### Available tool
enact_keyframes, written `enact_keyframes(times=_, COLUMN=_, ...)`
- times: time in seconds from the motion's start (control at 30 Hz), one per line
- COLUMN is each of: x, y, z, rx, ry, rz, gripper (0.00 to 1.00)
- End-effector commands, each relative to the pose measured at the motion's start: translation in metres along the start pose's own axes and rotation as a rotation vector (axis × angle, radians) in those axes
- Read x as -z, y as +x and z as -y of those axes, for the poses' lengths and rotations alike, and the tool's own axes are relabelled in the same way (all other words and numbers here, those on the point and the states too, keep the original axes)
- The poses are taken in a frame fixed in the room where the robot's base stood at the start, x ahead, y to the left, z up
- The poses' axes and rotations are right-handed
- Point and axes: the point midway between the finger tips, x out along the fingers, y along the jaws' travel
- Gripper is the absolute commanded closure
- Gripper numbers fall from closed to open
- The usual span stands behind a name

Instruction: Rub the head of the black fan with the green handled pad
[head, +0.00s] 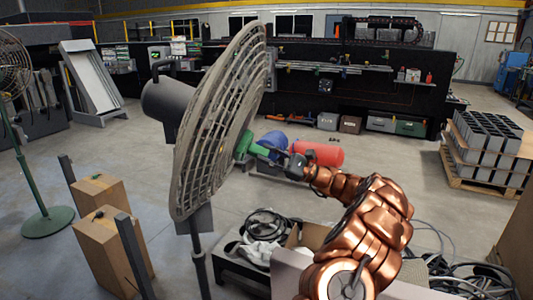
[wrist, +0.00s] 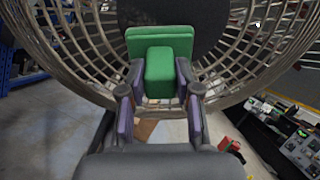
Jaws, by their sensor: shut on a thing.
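The black fan stands close in front of me; its head (head: 218,125) has a large pale wire cage and a dark motor housing behind, on a dark pole. In the wrist view the cage (wrist: 75,45) fills the upper part, with a dark round hub in the middle. My gripper (head: 285,162) is shut on the block-shaped handle of the green pad (head: 243,147). In the wrist view the green pad (wrist: 160,40) sits upright between the fingers, its flat plate facing the cage near the hub. The plate is at or very near the cage; I cannot tell whether it touches.
Cardboard boxes (head: 100,190) with dark posts stand at the lower left. A second fan with a green base (head: 48,221) is at far left. A low table with cables (head: 262,225) is below my arm. Stacked grey blocks on a pallet (head: 490,150) stand right. Open floor lies behind.

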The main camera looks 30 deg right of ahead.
Motion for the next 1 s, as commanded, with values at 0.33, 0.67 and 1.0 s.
enact_keyframes(times=0.33, x=0.009, y=0.003, z=0.014, rx=-0.003, ry=-0.001, rz=0.001, gripper=0.95)
enact_keyframes(times=0.67, x=0.0, y=0.002, z=0.001, rx=-0.001, ry=-0.002, rz=0.004, gripper=0.95)
enact_keyframes(times=1.0, x=-0.013, y=0.001, z=-0.018, rx=-0.002, ry=-0.002, rz=0.004, gripper=0.95)
